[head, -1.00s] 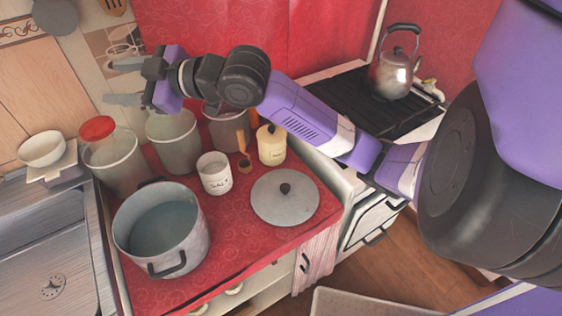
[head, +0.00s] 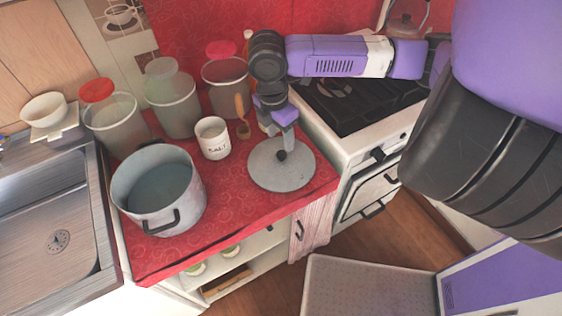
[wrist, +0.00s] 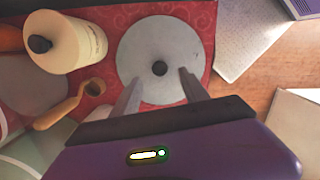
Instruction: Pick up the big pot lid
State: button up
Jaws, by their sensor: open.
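The big pot lid (head: 268,176) is a flat grey disc with a small dark knob (head: 281,156) at its centre. It lies on the red oilcloth right of the big pot. In the wrist view the lid (wrist: 140,62) lies ahead of my fingers, with its knob (wrist: 160,68) roughly in line with the gap between them. My gripper (head: 284,143) points down over the lid, its fingertips close to the knob. In the wrist view my gripper (wrist: 156,76) is open and empty. I cannot tell the exact height of the fingertips above the lid.
A grey pot (head: 188,208) of water stands left of the lid. A cream canister (wrist: 72,45) is close by. The stove (head: 357,105) is at right.

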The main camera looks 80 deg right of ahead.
aim_at(282, 154)
jog(key=f, duration=0.7)
jog(key=shift+s+d+p, duration=0.1)
jog(key=shift+d+p, duration=0.1)
jog(key=shift+p, duration=0.15)
jog(key=shift+r, duration=0.1)
grip_shut()
dwell(1.0)
